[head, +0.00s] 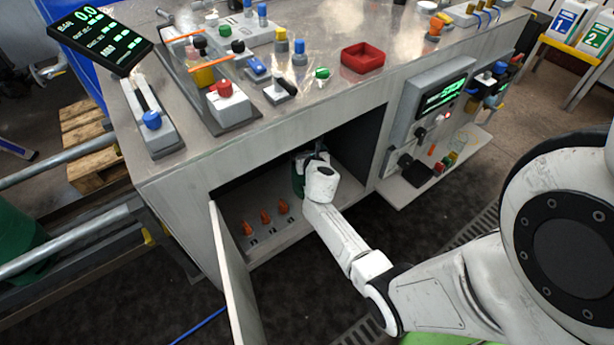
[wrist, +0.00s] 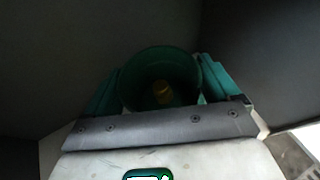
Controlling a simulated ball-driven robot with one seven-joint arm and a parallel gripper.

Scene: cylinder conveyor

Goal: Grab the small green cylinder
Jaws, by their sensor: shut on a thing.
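My gripper (head: 312,165) reaches into the open cabinet under the workbench. In the wrist view, its two green fingers (wrist: 160,88) lie on either side of a round, open-topped dark green cylinder (wrist: 131,84) and are shut on it. Something yellow shows inside the cylinder. In the head view, a bit of dark green shows at the left of my gripper; my arm hides most of the cylinder there. I cannot tell whether it touches the cabinet floor.
The cabinet door (head: 235,275) stands open at the left. Several orange knobs (head: 266,217) stand on the cabinet floor, left of my gripper. The cabinet's upper edge is close above my wrist. On the bench top are a red tray (head: 362,57) and control boxes.

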